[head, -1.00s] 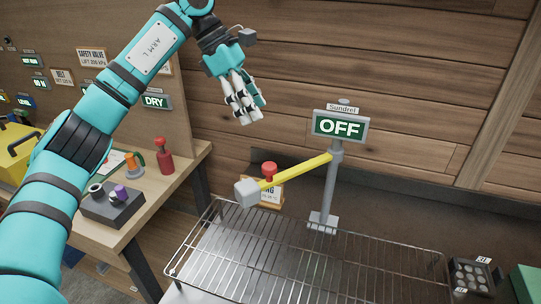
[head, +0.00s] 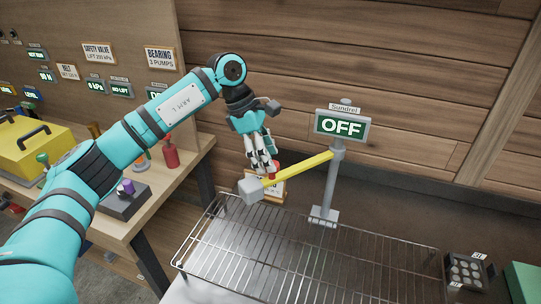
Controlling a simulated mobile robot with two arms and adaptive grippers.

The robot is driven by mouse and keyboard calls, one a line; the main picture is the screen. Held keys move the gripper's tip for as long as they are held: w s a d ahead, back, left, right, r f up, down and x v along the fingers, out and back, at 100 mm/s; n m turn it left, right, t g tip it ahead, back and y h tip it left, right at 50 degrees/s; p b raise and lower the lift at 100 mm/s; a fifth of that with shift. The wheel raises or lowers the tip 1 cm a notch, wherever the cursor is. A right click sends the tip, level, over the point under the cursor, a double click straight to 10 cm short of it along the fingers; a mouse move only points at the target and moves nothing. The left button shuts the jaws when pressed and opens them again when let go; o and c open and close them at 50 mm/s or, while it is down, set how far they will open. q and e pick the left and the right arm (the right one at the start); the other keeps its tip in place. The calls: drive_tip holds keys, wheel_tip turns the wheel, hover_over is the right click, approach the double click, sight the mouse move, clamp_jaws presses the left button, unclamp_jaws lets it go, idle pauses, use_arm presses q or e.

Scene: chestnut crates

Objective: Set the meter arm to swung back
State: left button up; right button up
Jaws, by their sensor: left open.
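The meter arm is a yellow bar (head: 302,167) with a grey block (head: 251,189) at its free end. It reaches left and toward me from a grey post (head: 329,188), over the wire rack. A red knob (head: 273,169) stands on the bar near the block. The display (head: 341,125) on the post reads OFF under a "Sundrel" label. My left gripper (head: 263,171) is open, fingers pointing down, at the red knob and partly in front of it. I cannot tell whether it touches the knob. My right gripper is not in view.
A wire rack (head: 270,262) lies below the bar. A wooden bench (head: 105,222) at left holds a yellow box (head: 35,150), a grey box with knobs (head: 120,203) and a red bottle (head: 171,153). A dark tray (head: 466,270) and a green object (head: 524,283) are at right.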

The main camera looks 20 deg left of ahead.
use_arm(q)
drive_tip(key=shift+x, duration=1.05)
clamp_jaws()
